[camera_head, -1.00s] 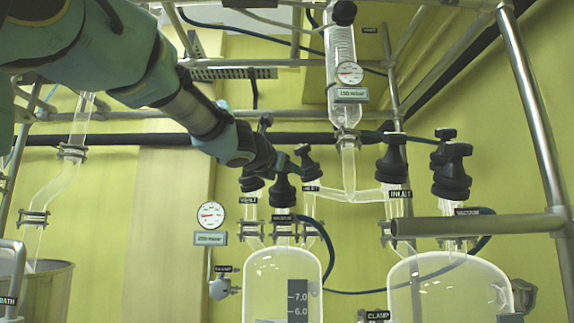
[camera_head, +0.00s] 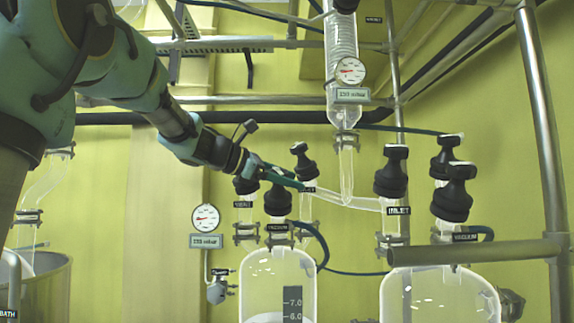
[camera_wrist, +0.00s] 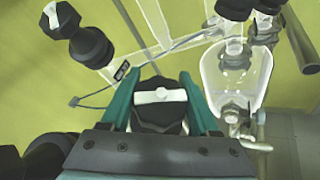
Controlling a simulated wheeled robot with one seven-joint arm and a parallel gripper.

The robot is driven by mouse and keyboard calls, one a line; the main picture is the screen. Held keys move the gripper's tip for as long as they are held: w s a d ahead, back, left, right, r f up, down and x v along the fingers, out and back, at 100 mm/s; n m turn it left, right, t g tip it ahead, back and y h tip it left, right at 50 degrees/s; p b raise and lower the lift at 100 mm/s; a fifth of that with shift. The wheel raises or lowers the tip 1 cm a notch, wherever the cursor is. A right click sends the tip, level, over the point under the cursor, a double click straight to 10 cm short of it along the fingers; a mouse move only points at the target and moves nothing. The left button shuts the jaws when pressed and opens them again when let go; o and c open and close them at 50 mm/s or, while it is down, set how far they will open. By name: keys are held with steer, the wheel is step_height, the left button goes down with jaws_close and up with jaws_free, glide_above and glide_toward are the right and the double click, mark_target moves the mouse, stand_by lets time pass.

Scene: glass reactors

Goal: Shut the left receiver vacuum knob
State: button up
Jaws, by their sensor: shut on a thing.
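The left receiver (camera_head: 262,280) is a clear glass vessel at the lower middle of the head view. Its black vacuum knob (camera_head: 278,203) stands above the VACUUM label (camera_head: 278,227), its top partly hidden by my fingers. My gripper (camera_head: 287,180) reaches it from the upper left. In the wrist view, the black knob (camera_wrist: 163,115) with a white bar on its top lies between the two teal fingers of my gripper (camera_wrist: 158,84). The jaws are shut on it. How far the knob is turned I cannot tell.
The vent knob (camera_head: 246,186) and inlet knob (camera_head: 303,160) stand close on either side. The right receiver (camera_head: 425,292) has its own black knobs (camera_head: 391,172). A metal rail (camera_head: 480,250) crosses in front at right. A gauge (camera_head: 206,218) hangs at left.

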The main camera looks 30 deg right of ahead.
steer(key=shift+s+a+f+m+g+y+p, duration=0.35)
steer(key=shift+m+g+y+p, duration=1)
steer(key=shift+m+y+p, duration=0.95)
steer(key=shift+s+a+f+m+g+y+p, duration=0.3)
steer(key=shift+a+m+g+y+p, duration=0.2)
steer(key=shift+m+g+y+p, duration=1.35)
steer(key=shift+s+a+f+m+g+y+p, duration=0.35)
steer(key=shift+m+g+y+p, duration=0.55)
steer(key=shift+m+y+p, duration=1.75)
steer(key=shift+a+m+y+b, duration=0.1)
steer(key=shift+m+y+b, duration=0.25)
steer(key=shift+m, duration=0.15)
steer(key=o, duration=1.4)
steer(key=shift+r, duration=0.1)
steer(key=shift+r, duration=0.1)
